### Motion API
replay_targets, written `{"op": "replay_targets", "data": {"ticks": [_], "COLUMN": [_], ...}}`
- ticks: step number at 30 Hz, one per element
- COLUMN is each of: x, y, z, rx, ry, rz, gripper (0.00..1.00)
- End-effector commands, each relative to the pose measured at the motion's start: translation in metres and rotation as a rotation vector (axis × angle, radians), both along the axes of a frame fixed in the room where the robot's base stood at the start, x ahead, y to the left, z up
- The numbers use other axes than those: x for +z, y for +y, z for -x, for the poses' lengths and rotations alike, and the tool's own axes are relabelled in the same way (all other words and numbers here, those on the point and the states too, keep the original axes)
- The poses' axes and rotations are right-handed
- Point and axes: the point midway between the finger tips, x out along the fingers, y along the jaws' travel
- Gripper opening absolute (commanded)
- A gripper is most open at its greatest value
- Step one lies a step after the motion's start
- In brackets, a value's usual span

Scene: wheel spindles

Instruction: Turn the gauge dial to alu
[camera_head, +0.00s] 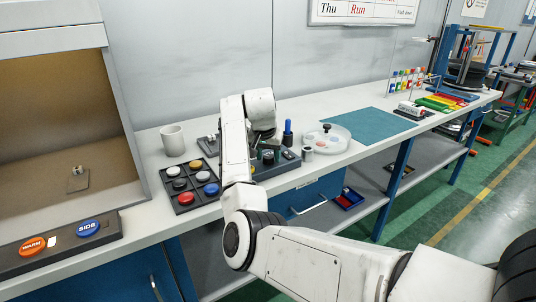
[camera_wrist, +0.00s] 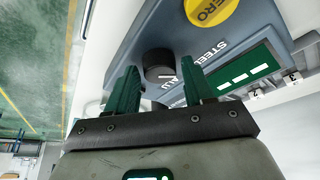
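The gauge is a blue-grey box (camera_wrist: 112,55) with a black round dial (camera_wrist: 158,62) on its face, close up in the wrist view. The dial bears a short white mark on its near side. The lettering STEEL stands to its right, and ALU shows partly between my fingers below it. I cannot tell exactly which label the mark meets. My gripper (camera_wrist: 160,70) is open, with one green finger on either side of the dial; contact is not clear. In the head view the gauge box (camera_head: 285,167) stands on the bench, partly hidden by my arm.
A yellow ZERO button (camera_wrist: 210,10) and a green display (camera_wrist: 240,70) are on the gauge.

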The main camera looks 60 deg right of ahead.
Motion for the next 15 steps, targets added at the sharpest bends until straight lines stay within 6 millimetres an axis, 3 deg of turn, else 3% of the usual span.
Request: {"op": "replay_targets", "data": {"ticks": [2, 13, 15], "x": [0.0001, 0.0002, 0.0003], "y": [0.0000, 0.0001, 0.0001], "z": [0.0000, 0.0001, 0.0001], "rx": [0.000, 0.000, -0.001], "ry": [0.000, 0.001, 0.001], "rz": [0.000, 0.000, 0.000], "gripper": [0.44, 0.09, 0.09]}}
